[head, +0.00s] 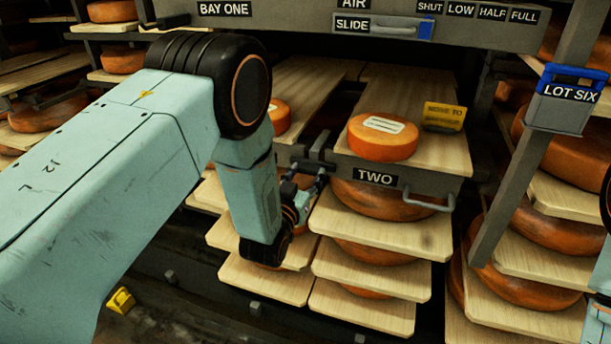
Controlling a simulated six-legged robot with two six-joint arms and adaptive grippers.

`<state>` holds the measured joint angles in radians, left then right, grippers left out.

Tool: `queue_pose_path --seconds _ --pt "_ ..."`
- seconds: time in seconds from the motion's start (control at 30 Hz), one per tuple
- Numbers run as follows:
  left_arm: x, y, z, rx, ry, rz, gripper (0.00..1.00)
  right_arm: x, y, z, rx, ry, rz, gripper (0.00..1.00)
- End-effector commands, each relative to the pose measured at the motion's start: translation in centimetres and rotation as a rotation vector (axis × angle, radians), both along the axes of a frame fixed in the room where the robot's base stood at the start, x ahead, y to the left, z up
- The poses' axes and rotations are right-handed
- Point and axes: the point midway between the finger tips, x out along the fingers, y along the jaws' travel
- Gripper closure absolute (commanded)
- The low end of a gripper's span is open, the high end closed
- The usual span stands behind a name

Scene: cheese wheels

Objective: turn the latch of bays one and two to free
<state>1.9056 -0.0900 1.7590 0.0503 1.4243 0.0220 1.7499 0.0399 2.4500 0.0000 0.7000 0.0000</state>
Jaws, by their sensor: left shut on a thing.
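My left gripper (312,184) is small and partly hidden behind its own wrist and arm. It is shut on a dark metal part at the front left corner of the bay two board (452,153), where the latch (321,150) sits between two boards. The dark parts merge there, so I cannot tell the latch's exact angle or which bay's latch is held. The label TWO (375,177) is on the board's front beam. The BAY ONE sign (224,10) is on the overhead beam. Only a sliver of my right arm shows at the right edge; its gripper is out of view.
A labelled cheese wheel (383,137) and an upside-down yellow sign (443,117) stand on bay two. A grey handle (430,203) juts from its front. A post with a LOT SIX box (563,100) stands right. Overhead is an air slide (393,29) with a blue tab. Stacked cheese boards fill below.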

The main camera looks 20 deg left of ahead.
Motion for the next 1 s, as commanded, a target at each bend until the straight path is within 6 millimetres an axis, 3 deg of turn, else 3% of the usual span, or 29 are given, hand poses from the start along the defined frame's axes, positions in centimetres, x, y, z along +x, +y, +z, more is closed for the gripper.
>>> queue_pose_path --seconds 0.3,0.67,1.0 --pt "0.0 0.1 0.0 0.000 0.000 0.002 0.83 0.0 0.0 0.0 0.000 0.000 0.000 0.60" --pt "0.0 0.1 0.1 -0.070 0.002 0.002 0.83 0.0 0.0 0.5 0.000 0.000 0.000 0.60" --pt "-0.1 0.1 0.1 -0.337 0.014 0.002 0.83 0.0 0.0 2.3 0.000 0.000 0.000 0.60"
